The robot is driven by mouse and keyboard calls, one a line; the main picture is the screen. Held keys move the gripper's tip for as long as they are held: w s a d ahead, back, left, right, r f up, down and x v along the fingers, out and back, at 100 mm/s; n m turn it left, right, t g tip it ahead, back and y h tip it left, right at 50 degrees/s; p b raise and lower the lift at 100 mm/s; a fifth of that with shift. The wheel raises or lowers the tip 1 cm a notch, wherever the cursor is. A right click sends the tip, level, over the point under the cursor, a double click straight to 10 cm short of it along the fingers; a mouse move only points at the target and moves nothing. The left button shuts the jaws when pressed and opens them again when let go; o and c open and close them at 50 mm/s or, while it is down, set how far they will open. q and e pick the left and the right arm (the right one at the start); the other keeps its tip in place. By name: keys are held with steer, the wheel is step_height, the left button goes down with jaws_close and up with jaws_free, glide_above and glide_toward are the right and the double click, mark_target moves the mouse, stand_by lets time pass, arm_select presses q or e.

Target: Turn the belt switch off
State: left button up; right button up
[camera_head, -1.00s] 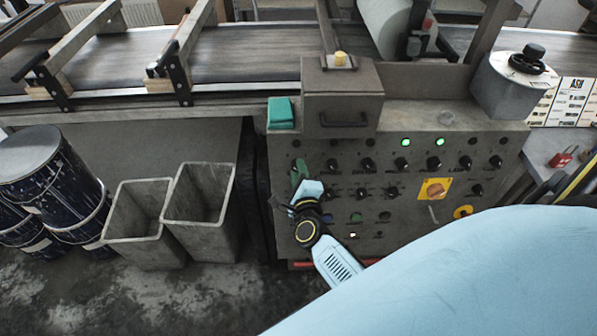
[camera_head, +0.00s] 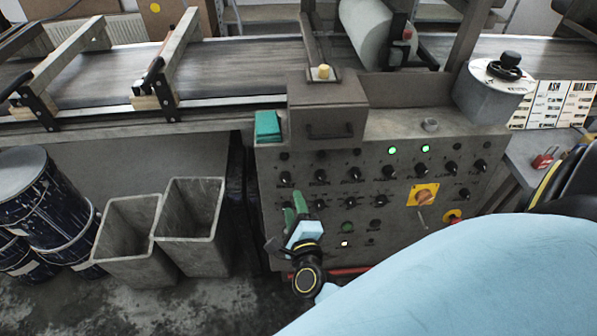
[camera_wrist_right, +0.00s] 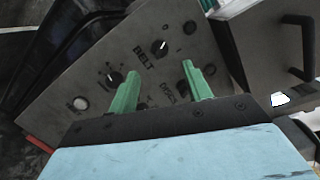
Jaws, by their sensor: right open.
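The belt switch (camera_head: 285,179) is a black knob at the upper left of the grey control panel (camera_head: 400,215). In the right wrist view the belt switch (camera_wrist_right: 159,48) has a pale pointer line and the word BELT beside it. Whether that position is on or off I cannot tell. My right gripper (camera_head: 295,208) is in front of the panel's left part, just below the switch in the head view. Its green fingers (camera_wrist_right: 160,72) are open and empty, and the knob shows beyond the gap between their tips, apart from them. My left gripper is not in view.
Other knobs sit close by, including the DISCS knob (camera_wrist_right: 183,86) near one finger. Two green lamps (camera_head: 408,149) are lit. A teal block (camera_head: 268,126) lies on the panel's top left. Two grey bins (camera_head: 190,225) and blue drums (camera_head: 55,205) stand left. The conveyor (camera_head: 240,70) runs behind.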

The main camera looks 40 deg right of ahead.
steer(key=v, duration=0.5)
steer(key=shift+s, duration=0.1)
stand_by(0.3)
steer(key=s+a+f+n+g+y, duration=0.2)
steer(key=s+f+n+y, duration=0.1)
steer(key=f+n, duration=0.35)
steer(key=s+a+f+n+g+y, duration=0.25)
steer(key=f+n, duration=0.25)
steer(key=f, duration=0.3)
steer(key=s+a+f+n+g+y, duration=0.1)
steer(key=s+a+f+n+y, duration=0.1)
steer(key=s+f+n, duration=0.45)
steer(key=s+d+f+n+g, duration=0.4)
steer(key=s+f, duration=0.3)
steer(key=s, duration=0.3)
steer(key=s+d+f+n+g, duration=0.4)
steer(key=s+f+n, duration=0.3)
steer(key=s, duration=0.3)
steer(key=shift+f+g+h, duration=0.2)
steer(key=shift+g+h, duration=0.25)
steer(key=shift+g, duration=0.2)
